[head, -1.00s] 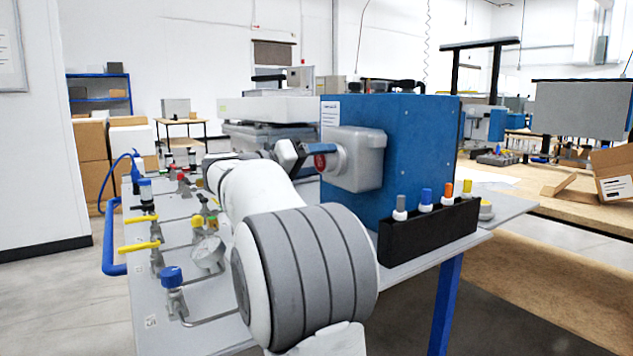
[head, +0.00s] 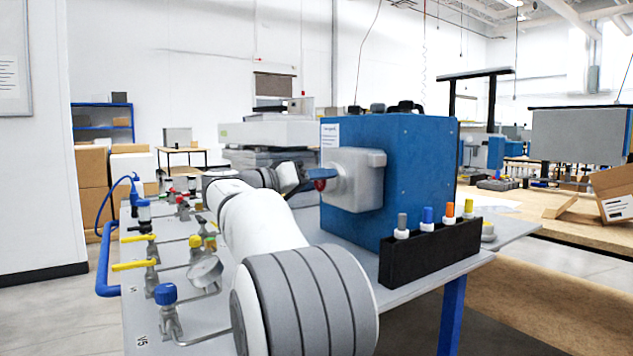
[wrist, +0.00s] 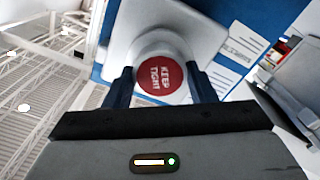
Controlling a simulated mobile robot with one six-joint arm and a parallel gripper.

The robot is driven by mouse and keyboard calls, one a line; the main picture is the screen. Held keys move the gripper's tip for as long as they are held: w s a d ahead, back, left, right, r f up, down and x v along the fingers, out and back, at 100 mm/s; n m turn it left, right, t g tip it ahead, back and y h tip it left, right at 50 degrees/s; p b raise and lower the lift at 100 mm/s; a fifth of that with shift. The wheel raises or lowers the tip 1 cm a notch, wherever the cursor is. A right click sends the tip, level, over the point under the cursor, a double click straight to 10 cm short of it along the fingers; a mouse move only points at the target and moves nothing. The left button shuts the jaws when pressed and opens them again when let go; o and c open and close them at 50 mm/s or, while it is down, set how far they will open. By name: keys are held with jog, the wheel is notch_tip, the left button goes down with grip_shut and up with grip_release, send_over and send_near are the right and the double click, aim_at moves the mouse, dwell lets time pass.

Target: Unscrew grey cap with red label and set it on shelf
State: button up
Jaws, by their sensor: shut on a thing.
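The grey cap with its red label (wrist: 161,74) reading "KEEP TIGHT" sits at the front of a grey housing (head: 356,178) on the side of a blue analyser box (head: 415,170). In the wrist view, the label's text is turned on its side. My gripper (wrist: 162,88) is shut on the cap, one finger on each side of it. In the head view, my gripper (head: 321,178) reaches the cap from the left, and a dark blue finger covers part of the red label. I cannot tell whether the cap is apart from the housing.
A black rack (head: 430,247) with several coloured-top vials stands in front of the box. Valves with yellow handles (head: 133,266), a blue knob (head: 165,293) and a gauge (head: 205,271) are on the panel to the left. A cardboard-covered workbench (head: 570,230) is at right.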

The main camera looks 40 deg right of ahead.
jog(key=shift+c, duration=1.4)
jog(key=n+p, duration=0.8)
jog(key=p, duration=0.2)
jog(key=n+p, duration=0.8)
jog(key=p, duration=0.2)
jog(key=n+p, duration=0.8)
jog(key=p, duration=0.3)
jog(key=shift+a+f, duration=0.1)
jog(key=shift+f, duration=0.15)
jog(key=o, duration=1.1)
jog(key=shift+f+b, duration=0.1)
jog(key=shift+b, duration=0.2)
